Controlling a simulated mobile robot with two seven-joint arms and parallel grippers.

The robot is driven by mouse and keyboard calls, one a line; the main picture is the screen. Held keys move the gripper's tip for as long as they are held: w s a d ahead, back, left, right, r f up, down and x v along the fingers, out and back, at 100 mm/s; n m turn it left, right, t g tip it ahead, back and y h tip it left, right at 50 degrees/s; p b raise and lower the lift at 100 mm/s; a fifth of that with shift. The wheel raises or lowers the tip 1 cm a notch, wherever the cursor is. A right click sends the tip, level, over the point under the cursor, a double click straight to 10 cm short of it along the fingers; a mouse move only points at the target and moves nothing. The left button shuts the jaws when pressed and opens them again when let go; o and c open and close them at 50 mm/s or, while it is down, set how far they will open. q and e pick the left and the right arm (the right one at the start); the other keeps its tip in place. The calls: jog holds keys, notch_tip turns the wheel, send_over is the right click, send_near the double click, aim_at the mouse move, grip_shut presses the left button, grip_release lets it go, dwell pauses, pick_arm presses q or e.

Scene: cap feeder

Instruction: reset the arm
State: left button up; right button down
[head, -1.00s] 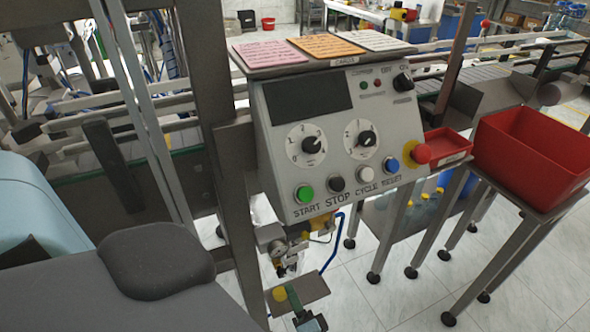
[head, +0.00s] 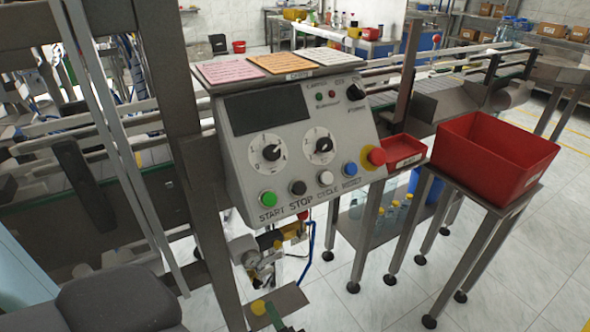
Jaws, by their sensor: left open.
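My left arm shows in the lower left corner of the head view as a dark grey, rounded body running off the bottom edge, with a light blue part beside it. My left gripper is open; its fingertips cannot be made out clearly, and I see nothing held. The arm is left of and below the control panel (head: 240,165), apart from its buttons. The panel's blue button (head: 350,170), above a partly unreadable label, is right of the white, black and green (head: 267,198) buttons. My right gripper is not in view.
A dark upright post (head: 190,130) stands between my arm and the panel. A red emergency stop (head: 376,156) sticks out at the panel's right. A small red tray (head: 405,160) and a large red bin (head: 480,165) stand on stands farther right. Tiled floor shows below.

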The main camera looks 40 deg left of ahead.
pick_arm(q)
jog(key=s+d+f+m+g+h+p, duration=0.1)
jog(key=s+f+h+p, duration=0.1)
jog(key=s+f+h, duration=0.4)
jog(key=s+d+f+m+g+h+p, duration=0.1)
jog(key=s+f+h+p, duration=0.2)
jog(key=s+h, duration=0.35)
jog(key=s+d+r+n+t+h+p, duration=0.1)
jog(key=s+d+r+h+p, duration=0.1)
jog(key=r, duration=0.5)
jog(key=s+d+r+n+t+h+p, duration=0.2)
jog(key=s+d+r+h, duration=0.2)
jog(key=s+r, duration=0.3)
jog(key=shift+s+d+t+p, duration=0.25)
jog(key=shift+s+t+p, duration=0.05)
jog(key=shift+p, duration=0.05)
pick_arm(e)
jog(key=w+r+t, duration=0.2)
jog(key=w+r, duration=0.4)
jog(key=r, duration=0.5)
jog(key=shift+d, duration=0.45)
